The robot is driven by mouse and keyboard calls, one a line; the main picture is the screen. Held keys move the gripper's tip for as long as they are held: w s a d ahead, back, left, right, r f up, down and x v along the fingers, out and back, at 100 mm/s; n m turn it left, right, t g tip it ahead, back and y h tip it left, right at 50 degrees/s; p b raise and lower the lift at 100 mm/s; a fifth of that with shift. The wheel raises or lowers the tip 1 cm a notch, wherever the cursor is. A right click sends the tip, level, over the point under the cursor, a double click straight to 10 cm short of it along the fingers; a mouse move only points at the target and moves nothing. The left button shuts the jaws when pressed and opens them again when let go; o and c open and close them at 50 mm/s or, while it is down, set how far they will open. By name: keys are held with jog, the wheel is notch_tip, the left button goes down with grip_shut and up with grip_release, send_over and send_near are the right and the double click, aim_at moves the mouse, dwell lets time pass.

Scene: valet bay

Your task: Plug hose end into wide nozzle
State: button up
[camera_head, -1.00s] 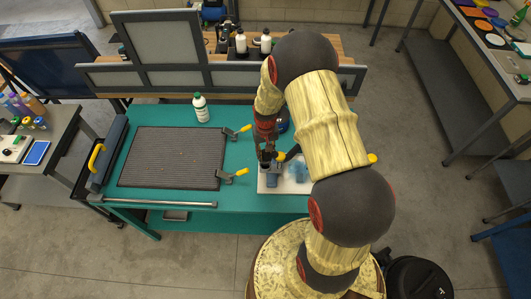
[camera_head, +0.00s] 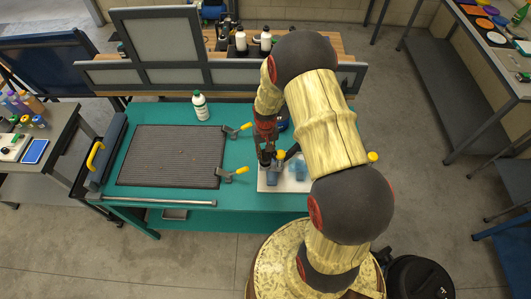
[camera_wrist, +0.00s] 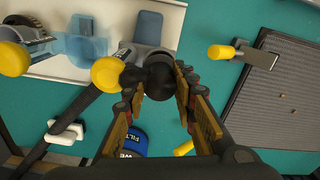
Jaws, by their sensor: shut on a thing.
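In the wrist view my gripper (camera_wrist: 158,84) is shut on a black rounded hose end (camera_wrist: 160,74). A yellow collar (camera_wrist: 107,73) sits beside it, and the black hose (camera_wrist: 72,118) runs away to the lower left. A grey wide nozzle (camera_wrist: 148,27) lies on the white tray (camera_wrist: 116,66), just beyond the hose end. Whether they touch cannot be told. A translucent blue piece (camera_wrist: 84,40) is left of it. In the head view my gripper (camera_head: 265,158) is over the tray's left part, near the grey nozzle (camera_head: 273,178); my arm hides part of the tray.
Another yellow-ended part (camera_wrist: 14,58) is at the tray's left. A white clip (camera_wrist: 66,131) and a blue lettered cap (camera_wrist: 134,142) are nearby. Yellow-handled clamps (camera_head: 238,131) flank the dark mat (camera_head: 172,156). A white bottle (camera_head: 200,107) stands behind on the teal bench (camera_head: 236,205).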

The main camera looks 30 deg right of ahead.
jog(key=shift+f, duration=0.3)
jog(key=shift+f+b, duration=0.3)
jog(key=shift+b, duration=0.1)
jog(key=shift+f+b, duration=0.5)
jog(key=shift+f, duration=0.1)
jog(key=o, duration=1.1)
jog(key=shift+o, duration=0.3)
jog(key=o, duration=0.4)
